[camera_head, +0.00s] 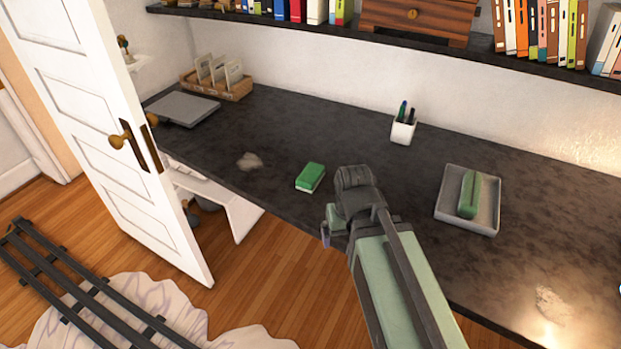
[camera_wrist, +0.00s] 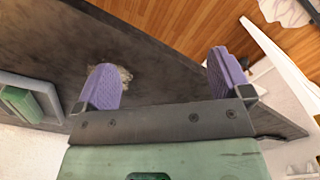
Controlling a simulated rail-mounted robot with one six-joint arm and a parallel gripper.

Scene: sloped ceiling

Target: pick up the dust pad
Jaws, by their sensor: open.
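A small block-shaped pad, green on top with a pale underside, which I take as the dust pad (camera_head: 310,177), lies on the dark counter (camera_head: 340,140) near its front edge. My gripper (camera_head: 327,228) is in front of and below the pad in the head view, apart from it, beside the counter's front edge. Its two purple fingers stand wide apart in the wrist view (camera_wrist: 163,85), with nothing between them. I cannot make out the pad in the wrist view.
A grey tray (camera_head: 452,217) holding a long green item (camera_head: 468,194) stands to the right. A white pen cup (camera_head: 403,130) is at the back. Grey dusty patches (camera_head: 250,161) mark the counter. A dark shelf (camera_head: 345,33) hangs above; an open door (camera_head: 110,130) is left.

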